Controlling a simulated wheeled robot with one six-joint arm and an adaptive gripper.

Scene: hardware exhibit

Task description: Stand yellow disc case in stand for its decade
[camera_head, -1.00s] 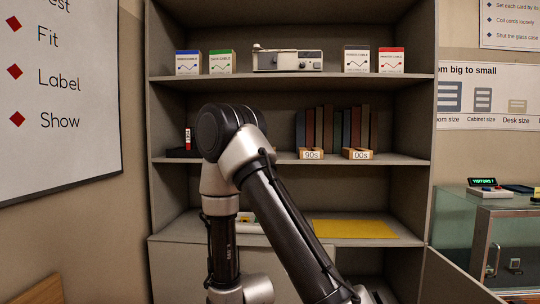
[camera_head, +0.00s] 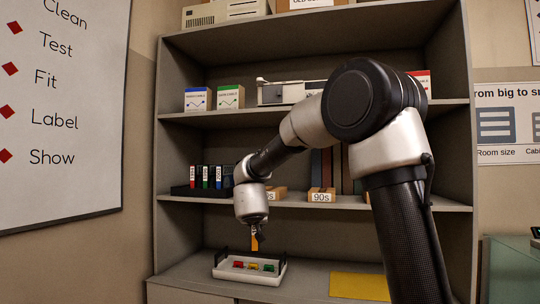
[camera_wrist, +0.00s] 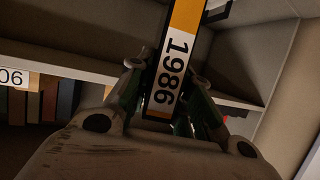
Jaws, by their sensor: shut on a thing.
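The yellow disc case (camera_wrist: 172,65) has a white label reading 1986 and stands tilted in my gripper (camera_wrist: 165,105), which is shut on it in the wrist view. In the head view my gripper (camera_head: 258,232) points down above the lower shelf, and a small part of the yellow case (camera_head: 254,242) shows there. On the middle shelf are wooden stands: one marked 90s (camera_head: 321,195) and, left of it, one (camera_head: 272,194) whose label shows only "0s", partly hidden by my arm.
A white tray (camera_head: 228,273) with small red, yellow and green pieces lies below my gripper. A black rack (camera_head: 182,190) of labelled cases stands left on the middle shelf. A yellow mat (camera_head: 358,287) lies right on the lower shelf. The shelf above limits headroom.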

